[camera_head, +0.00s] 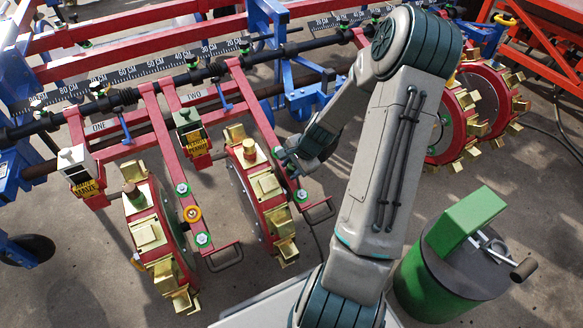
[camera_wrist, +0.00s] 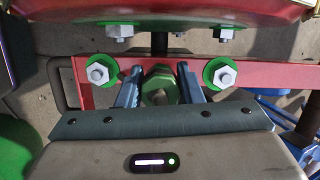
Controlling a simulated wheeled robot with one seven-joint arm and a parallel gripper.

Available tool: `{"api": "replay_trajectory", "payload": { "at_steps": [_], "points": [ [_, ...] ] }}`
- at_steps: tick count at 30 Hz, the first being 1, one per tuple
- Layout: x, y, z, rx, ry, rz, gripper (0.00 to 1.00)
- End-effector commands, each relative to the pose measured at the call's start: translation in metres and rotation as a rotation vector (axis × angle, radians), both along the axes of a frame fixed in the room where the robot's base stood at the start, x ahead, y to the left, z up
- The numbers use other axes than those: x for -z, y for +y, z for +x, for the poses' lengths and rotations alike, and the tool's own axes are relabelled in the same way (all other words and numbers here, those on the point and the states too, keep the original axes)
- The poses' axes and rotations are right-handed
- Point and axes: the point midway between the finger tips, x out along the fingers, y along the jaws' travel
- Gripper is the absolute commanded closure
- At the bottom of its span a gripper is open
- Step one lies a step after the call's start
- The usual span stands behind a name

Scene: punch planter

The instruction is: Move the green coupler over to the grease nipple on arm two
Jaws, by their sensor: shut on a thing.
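A green hex-shaped coupler (camera_wrist: 160,86) with a dark round centre sits between the two blue fingers of my gripper (camera_wrist: 158,87) in the wrist view. The fingers are shut on it. It is in front of a red bar (camera_wrist: 262,75), between two bolts with green washers. In the head view my gripper (camera_head: 290,160) is at the lower end of the red arm (camera_head: 258,115) to the right of the "TWO" label (camera_head: 199,94). The grease nipple on this arm cannot be made out. I cannot tell whether the coupler touches the bar.
An orange ring (camera_head: 192,213) sits between two green-washered bolts on the red arm (camera_head: 166,137) to the left. Red wheels with brass blocks (camera_head: 263,185) flank the gripper. A green canister (camera_head: 440,270) stands at right. A metal handle (camera_head: 318,210) projects below the gripper.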

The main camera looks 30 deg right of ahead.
Motion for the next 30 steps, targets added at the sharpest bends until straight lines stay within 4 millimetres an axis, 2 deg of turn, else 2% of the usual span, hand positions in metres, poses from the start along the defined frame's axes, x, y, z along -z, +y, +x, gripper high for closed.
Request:
{"api": "replay_trajectory", "payload": {
  "at_steps": [19, 25, 26, 27, 28, 30],
  "points": [
    [0.016, 0.0, 0.006, 0.0, 0.0, 0.0, 0.99],
    [0.015, 0.0, 0.006, 0.0, 0.0, -0.001, 0.99],
    [0.015, 0.0, 0.006, 0.0, 0.0, -0.001, 0.59],
    [0.015, 0.0, 0.006, 0.0, 0.0, -0.001, 0.47],
    [0.015, 0.0, 0.006, 0.0, 0.0, -0.001, 0.41],
    [0.015, 0.0, 0.006, 0.0, 0.0, -0.001, 0.41]
  ]
}}
